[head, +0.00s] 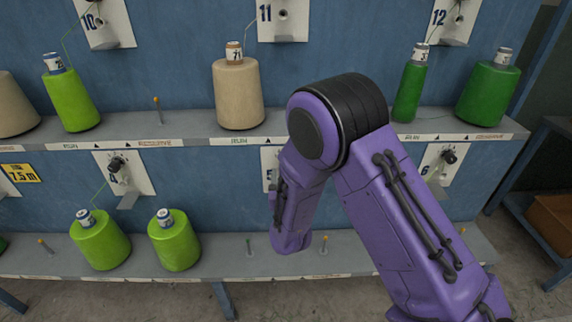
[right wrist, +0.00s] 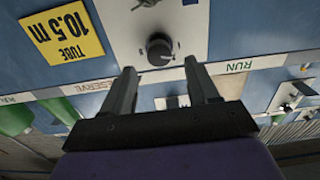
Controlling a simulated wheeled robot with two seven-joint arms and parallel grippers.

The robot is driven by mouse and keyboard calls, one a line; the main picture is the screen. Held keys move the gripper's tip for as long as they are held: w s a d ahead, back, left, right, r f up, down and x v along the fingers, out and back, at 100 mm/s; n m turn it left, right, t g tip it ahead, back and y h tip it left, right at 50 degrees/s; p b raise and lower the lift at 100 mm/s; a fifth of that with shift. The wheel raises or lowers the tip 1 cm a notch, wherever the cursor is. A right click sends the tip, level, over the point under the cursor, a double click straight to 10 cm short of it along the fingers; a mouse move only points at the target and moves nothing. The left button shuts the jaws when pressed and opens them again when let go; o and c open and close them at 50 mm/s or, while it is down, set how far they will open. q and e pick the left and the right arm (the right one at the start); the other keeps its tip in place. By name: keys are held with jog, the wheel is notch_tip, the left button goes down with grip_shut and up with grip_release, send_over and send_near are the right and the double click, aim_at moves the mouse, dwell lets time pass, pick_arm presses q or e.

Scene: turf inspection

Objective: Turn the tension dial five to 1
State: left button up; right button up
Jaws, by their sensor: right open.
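In the head view, the white plate numbered 5 (head: 267,158) on the lower blue panel is mostly hidden behind my purple right arm; its dial cannot be seen there. In the right wrist view, a round black dial (right wrist: 160,48) with a pale mark sits on a white plate (right wrist: 115,20). No number is readable on that plate, and the dial's setting is too small to tell. My right gripper (right wrist: 160,68) is open and empty, its two fingers pointing at the dial, one to each side and apparently short of it. My left gripper is not in view.
Plates four (head: 124,172) and six (head: 440,165) flank the arm. The upper shelf (head: 180,133) carries beige and green yarn cones above it. Two lime cones (head: 174,240) stand on the lower shelf to the left. A yellow tube sign (right wrist: 63,36) is beside the dial's plate.

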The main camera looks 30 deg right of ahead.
jog(key=x, duration=0.6)
jog(key=shift+s, duration=0.1)
jog(key=c, duration=1)
jog(key=shift+a+n+p, duration=0.1)
jog(key=shift+n+p, duration=0.3)
jog(key=shift+c, duration=0.2)
jog(key=shift+f, duration=0.1)
jog(key=o, duration=1)
jog(key=shift+o, duration=0.2)
jog(key=v, duration=1)
jog(key=shift+s, duration=0.25)
jog(key=shift+a, duration=0.1)
